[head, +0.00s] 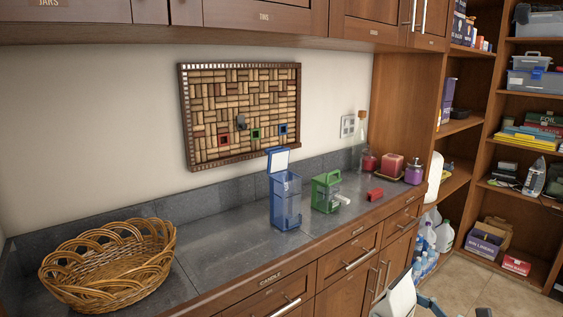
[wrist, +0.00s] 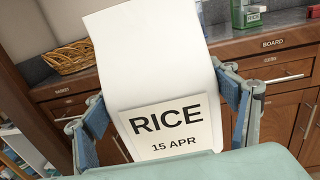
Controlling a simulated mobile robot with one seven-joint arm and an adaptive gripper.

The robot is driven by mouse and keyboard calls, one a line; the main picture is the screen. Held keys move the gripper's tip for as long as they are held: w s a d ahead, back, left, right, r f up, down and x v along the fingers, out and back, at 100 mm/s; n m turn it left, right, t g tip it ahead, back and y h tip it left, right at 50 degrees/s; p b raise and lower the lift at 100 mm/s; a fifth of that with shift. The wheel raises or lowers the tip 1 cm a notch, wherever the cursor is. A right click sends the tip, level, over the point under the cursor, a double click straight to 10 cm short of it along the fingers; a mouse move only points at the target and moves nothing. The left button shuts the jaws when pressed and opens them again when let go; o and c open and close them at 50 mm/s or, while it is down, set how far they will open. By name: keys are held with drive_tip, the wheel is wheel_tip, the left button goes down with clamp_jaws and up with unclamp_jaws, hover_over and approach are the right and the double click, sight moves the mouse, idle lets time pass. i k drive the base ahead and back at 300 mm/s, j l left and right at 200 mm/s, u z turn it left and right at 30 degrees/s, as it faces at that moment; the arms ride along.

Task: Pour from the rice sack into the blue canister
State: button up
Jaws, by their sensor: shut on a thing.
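The rice sack (wrist: 155,60) is white with a label reading RICE, 15 APR. My gripper (wrist: 168,120) is shut on the sack, with a finger on each side of it. In the head view the sack (head: 396,298) shows at the bottom edge, tilted, in front of the drawers and below the counter top, apart from the canister. The sack's opening and contents are not visible.
A green canister (head: 326,191) stands right of the blue one, with a red item (head: 375,194) nearby. A wicker basket (head: 108,268) is at the left. Candles (head: 391,167) and a bottle (head: 360,140) stand at the far end. Cabinets hang above; counter between basket and canister is clear.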

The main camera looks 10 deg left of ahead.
sight(285, 185)
drive_tip(key=u, duration=0.75)
